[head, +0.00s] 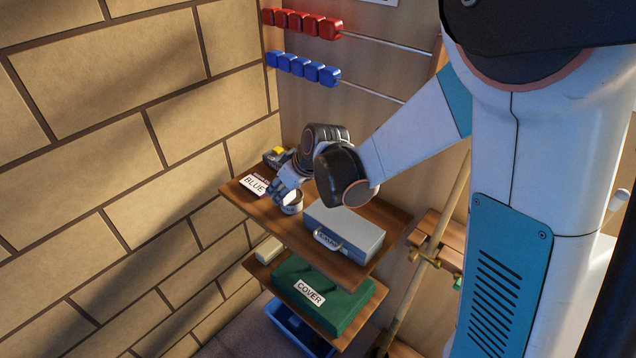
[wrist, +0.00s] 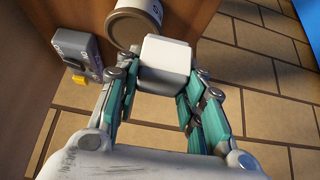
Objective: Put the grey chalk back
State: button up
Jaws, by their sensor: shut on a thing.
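My gripper (wrist: 160,78) is shut on a pale grey-white block with rounded edges, the chalk (wrist: 166,60), held between its teal-lined fingers. In the wrist view the chalk overlaps the edge of a round, brown-faced tub (wrist: 132,25) with a white label, only partly in view. I cannot tell whether chalk and tub touch. In the head view my gripper (head: 285,187) points down over the left part of the upper wooden shelf (head: 375,262), right at a small pale round tub (head: 293,208). The chalk is hard to make out there.
A BLUE card (head: 255,184) lies left of my gripper, and a grey case (head: 345,232) stands close on the right. A grey box with a yellow part (head: 276,157) is behind. Below is a green COVER case (head: 318,298). A brick wall (head: 130,190) bounds the left.

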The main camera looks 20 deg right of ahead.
jog(key=w+d+b, duration=0.1)
jog(key=w+d, duration=0.1)
jog(key=d, duration=0.1)
jog(key=w+d+f+b, duration=0.1)
jog(key=w+d, duration=0.2)
jog(key=d, duration=0.1)
jog(key=w+d+b, duration=0.1)
jog(key=w+d, duration=0.1)
jog(key=d, duration=0.2)
jog(key=shift+w+d+f, duration=0.25)
jog(key=shift+w, duration=0.1)
jog(key=shift+a+f, duration=0.1)
jog(key=shift+f, duration=0.35)
notch_tip(320, 180, down, 5)
jog(key=shift+r+b, duration=0.2)
jog(key=shift+b, duration=0.95)
jog(key=shift+d, duration=0.2)
jog(key=shift+f, duration=0.15)
jog(key=o, duration=0.9)
jog(key=shift+o, duration=0.2)
